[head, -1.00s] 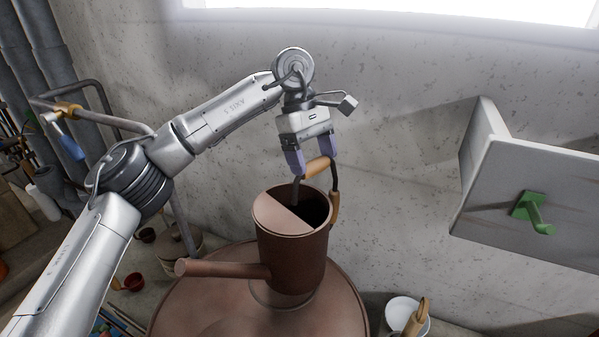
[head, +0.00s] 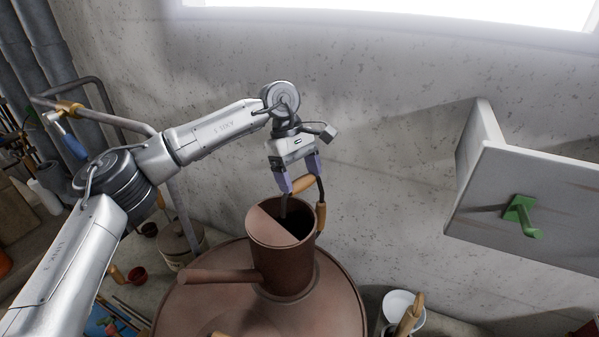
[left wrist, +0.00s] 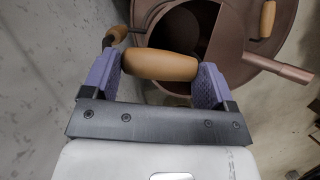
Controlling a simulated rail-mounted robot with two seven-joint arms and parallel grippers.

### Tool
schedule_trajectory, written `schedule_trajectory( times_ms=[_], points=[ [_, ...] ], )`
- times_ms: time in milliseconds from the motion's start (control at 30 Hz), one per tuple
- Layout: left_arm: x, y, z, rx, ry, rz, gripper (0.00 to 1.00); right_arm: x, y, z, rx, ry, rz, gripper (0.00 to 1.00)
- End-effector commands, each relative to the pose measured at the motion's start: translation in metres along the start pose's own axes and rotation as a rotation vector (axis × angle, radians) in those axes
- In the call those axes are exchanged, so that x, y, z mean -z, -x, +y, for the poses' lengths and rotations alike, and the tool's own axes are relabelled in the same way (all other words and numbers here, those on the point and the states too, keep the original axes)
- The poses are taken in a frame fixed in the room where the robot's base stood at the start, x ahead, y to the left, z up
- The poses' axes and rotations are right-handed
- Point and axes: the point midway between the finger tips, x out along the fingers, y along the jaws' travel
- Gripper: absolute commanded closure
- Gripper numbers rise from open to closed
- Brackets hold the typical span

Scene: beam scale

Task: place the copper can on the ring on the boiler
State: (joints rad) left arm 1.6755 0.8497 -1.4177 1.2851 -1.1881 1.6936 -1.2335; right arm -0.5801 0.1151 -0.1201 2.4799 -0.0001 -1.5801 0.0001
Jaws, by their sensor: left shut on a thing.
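The copper can (head: 283,262) is upright over the domed top of the copper boiler (head: 340,300). It has a half-covered open top, a long spout pointing left, and a wooden-gripped bail handle. My left gripper (head: 299,178) is shut on that handle (head: 302,186), above the can's mouth. The left wrist view shows the wooden grip (left wrist: 160,65) between the two purple fingers, with the can (left wrist: 185,28) beyond it. The can's base hides most of the boiler's centre, so I cannot make out the ring clearly or tell whether the can touches it. My right gripper is not in view.
A concrete wall (head: 390,120) stands close behind the boiler. A grey panel with a green hook (head: 522,214) juts out at the right. Pipes (head: 50,60) and a blue-handled valve (head: 70,142) are at the left.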

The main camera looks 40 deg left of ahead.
Motion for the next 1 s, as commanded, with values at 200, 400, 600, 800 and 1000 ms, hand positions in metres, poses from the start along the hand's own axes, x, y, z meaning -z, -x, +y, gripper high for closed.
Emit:
schedule_trajectory(
  times_ms=[200, 400, 600, 800, 1000],
  points=[
    [-0.001, 0.001, 0.000, -0.002, -0.001, -0.002, 1.00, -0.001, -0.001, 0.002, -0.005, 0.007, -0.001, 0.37],
    [0.001, -0.002, 0.000, 0.001, 0.000, 0.000, 0.12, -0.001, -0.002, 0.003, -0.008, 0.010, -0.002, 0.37],
    [0.001, -0.002, 0.000, 0.001, 0.000, 0.000, 0.00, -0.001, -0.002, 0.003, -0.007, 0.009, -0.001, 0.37],
    [-0.001, 0.001, 0.000, 0.000, 0.000, 0.000, 0.00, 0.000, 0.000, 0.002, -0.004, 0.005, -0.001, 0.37],
    [0.000, 0.022, 0.001, -0.002, 0.001, 0.000, 0.00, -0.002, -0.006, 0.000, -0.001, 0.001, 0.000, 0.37]
  ],
)
